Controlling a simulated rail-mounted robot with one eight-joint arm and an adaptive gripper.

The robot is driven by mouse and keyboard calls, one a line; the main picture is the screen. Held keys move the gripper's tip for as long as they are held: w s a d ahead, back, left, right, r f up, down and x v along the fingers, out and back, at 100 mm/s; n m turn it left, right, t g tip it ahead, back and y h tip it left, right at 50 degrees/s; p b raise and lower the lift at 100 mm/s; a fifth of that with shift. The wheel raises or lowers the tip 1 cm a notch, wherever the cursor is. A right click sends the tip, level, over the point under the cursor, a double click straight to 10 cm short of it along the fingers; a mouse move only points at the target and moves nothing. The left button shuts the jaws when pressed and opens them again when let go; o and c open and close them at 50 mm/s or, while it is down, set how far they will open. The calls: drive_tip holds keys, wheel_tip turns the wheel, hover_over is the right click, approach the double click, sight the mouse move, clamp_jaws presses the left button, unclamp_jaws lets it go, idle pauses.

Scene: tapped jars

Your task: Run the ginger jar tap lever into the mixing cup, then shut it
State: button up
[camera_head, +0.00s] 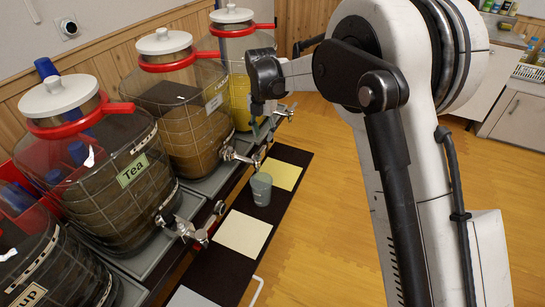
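The mixing cup (261,190), a grey-green cup, stands upright on a dark shelf strip in front of the jars. A jar of brown liquid (192,120) stands behind it, with a metal tap (240,156) facing the cup; its label is too small to read. A jar of yellow liquid (240,97) stands farther back, with its tap (284,111) at its front. I cannot tell for certain which is the ginger jar. My gripper (262,120) points down near these two taps, above and behind the cup. Its fingertips are small and partly hidden, so contact is unclear.
The jar labelled Tea (100,175) and another jar (50,265) stand nearer at left, with the Tea tap (186,229) sticking out. Yellow (280,174) and cream (243,233) squares lie on the dark strip (228,268). Open wooden floor (330,240) lies right.

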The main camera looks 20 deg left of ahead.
sight(264, 147)
drive_tip(key=shift+f+b, duration=0.9)
drive_tip(key=shift+f, duration=1.5)
drive_tip(key=shift+f, duration=0.1)
drive_tip(key=shift+f+b, duration=0.3)
drive_tip(key=shift+b, duration=0.05)
drive_tip(key=shift+f, duration=0.1)
